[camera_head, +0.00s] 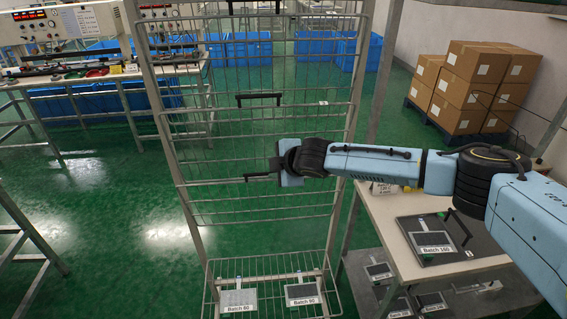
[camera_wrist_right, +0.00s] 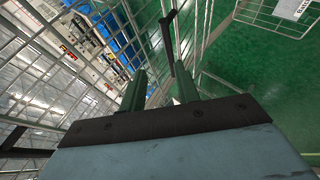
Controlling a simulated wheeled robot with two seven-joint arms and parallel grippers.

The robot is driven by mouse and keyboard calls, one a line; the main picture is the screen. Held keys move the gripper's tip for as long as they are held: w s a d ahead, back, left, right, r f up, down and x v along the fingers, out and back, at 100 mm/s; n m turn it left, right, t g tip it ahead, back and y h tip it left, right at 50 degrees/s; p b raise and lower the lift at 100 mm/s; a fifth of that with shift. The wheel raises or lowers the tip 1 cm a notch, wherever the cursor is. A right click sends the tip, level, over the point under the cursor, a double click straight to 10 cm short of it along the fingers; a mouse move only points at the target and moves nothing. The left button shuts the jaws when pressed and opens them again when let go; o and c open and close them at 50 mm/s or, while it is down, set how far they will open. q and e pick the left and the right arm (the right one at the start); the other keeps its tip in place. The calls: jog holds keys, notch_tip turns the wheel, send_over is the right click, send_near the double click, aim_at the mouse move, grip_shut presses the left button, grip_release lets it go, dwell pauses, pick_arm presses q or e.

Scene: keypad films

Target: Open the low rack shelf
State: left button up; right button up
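A tall wire rack (camera_head: 181,180) stands upright in front of me, with mesh panels and black handles. The lower handle (camera_head: 258,177) is a short dark bar at mid-height; another handle (camera_head: 260,98) is higher up. My right gripper (camera_wrist_right: 160,88) is at the rack beside the lower handle, its two green fingers spread apart. In the right wrist view a dark handle bar (camera_wrist_right: 168,32) lies just beyond the fingertips, and I see nothing gripped. In the head view the wrist hides the fingertips. My left gripper is out of view.
The rack's bottom wire shelf (camera_head: 268,279) holds panels labelled Batch 60 (camera_head: 238,297) and Batch 80 (camera_head: 302,290). A table (camera_head: 400,262) on the right, under my right arm, bears a Batch 100 panel (camera_head: 433,240). Cardboard boxes (camera_head: 470,85) stand behind.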

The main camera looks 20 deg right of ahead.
jog(key=shift+v, duration=2.7)
jog(key=shift+w, duration=0.1)
jog(key=s+d+f+m+g+b, duration=0.1)
jog(key=s+f+m+b, duration=0.25)
jog(key=f, duration=1.25)
jog(key=s+f+m+b, duration=0.2)
jog(key=f+m+b, duration=0.2)
jog(key=f, duration=1.2)
jog(key=s+d+f+m+g+h+b, duration=0.1)
jog(key=s+d+f+m+b, duration=0.1)
jog(key=s+f, duration=0.7)
jog(key=s+d+f+m+g+h+b, duration=0.1)
jog(key=s+d+f+m+g, duration=0.1)
jog(key=s+f, duration=0.65)
jog(key=s+f+m+g+b, duration=0.1)
jog(key=s+f, duration=0.5)
jog(key=s, duration=0.5)
jog(key=s+f+m+g+b, duration=0.1)
jog(key=s+f+g, duration=0.1)
jog(key=s+f, duration=0.5)
jog(key=s+f+m+g+h+b, duration=0.1)
jog(key=s+f, duration=0.5)
jog(key=s, duration=1.1)
jog(key=shift+d+f+m+g+b, duration=0.2)
jog(key=shift+d+m+g+b, duration=0.25)
jog(key=shift+g+b, duration=0.05)
